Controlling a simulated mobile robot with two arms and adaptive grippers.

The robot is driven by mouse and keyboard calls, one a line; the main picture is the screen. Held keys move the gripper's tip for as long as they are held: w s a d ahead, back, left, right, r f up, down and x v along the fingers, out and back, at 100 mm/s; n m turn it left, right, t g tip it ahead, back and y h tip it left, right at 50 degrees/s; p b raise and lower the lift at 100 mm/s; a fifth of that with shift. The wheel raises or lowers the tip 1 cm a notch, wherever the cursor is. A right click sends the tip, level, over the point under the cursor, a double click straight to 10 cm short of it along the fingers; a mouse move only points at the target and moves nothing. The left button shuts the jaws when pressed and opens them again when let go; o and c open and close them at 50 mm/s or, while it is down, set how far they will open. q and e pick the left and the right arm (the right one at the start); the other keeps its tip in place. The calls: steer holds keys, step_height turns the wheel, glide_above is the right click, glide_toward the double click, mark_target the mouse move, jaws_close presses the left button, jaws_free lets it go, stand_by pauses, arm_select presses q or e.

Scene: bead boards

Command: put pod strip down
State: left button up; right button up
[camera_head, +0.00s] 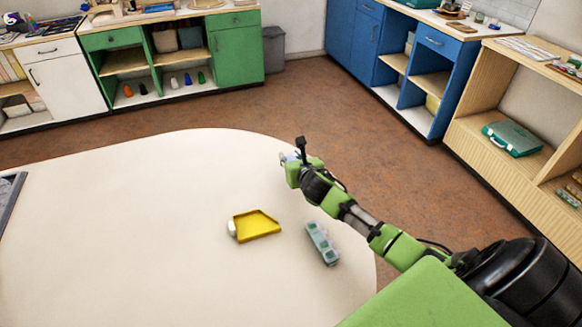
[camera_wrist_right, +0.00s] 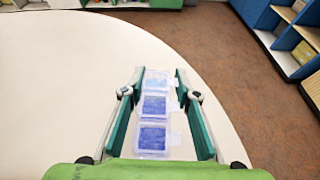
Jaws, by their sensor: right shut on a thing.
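The pod strip (camera_wrist_right: 154,106) is a row of clear lidded compartments with blue contents, darker near me and paler at the far end. My right gripper (camera_wrist_right: 158,74) is shut on it, with the strip lying lengthwise between its two green fingers. In the head view, my right gripper (camera_head: 291,160) is over the right part of the pale table (camera_head: 130,230). Only a small pale bit of the strip shows there, and any gap below it is hard to judge. My left gripper is not in view.
A yellow tray (camera_head: 257,224) with a small white thing at its left side lies on the table. A second, grey-green compartment strip (camera_head: 322,243) lies to its right, near the table's curved edge. A dark-rimmed tray (camera_head: 10,205) is at the far left. The table's middle is clear.

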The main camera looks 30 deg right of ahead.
steer(key=shift+w+d+f, duration=0.25)
steer(key=shift+w+f, duration=0.15)
steer(key=shift+f, duration=0.1)
steer(key=shift+w+d+f, duration=0.25)
steer(key=shift+w+f, duration=0.15)
steer(key=shift+f, duration=0.1)
steer(key=shift+w+f+b, duration=0.15)
steer(key=shift+f+b, duration=0.2)
steer(key=shift+f, duration=1.4)
steer(key=shift+d, duration=0.1)
steer(key=shift+f, duration=0.15)
steer(key=o, duration=1.1)
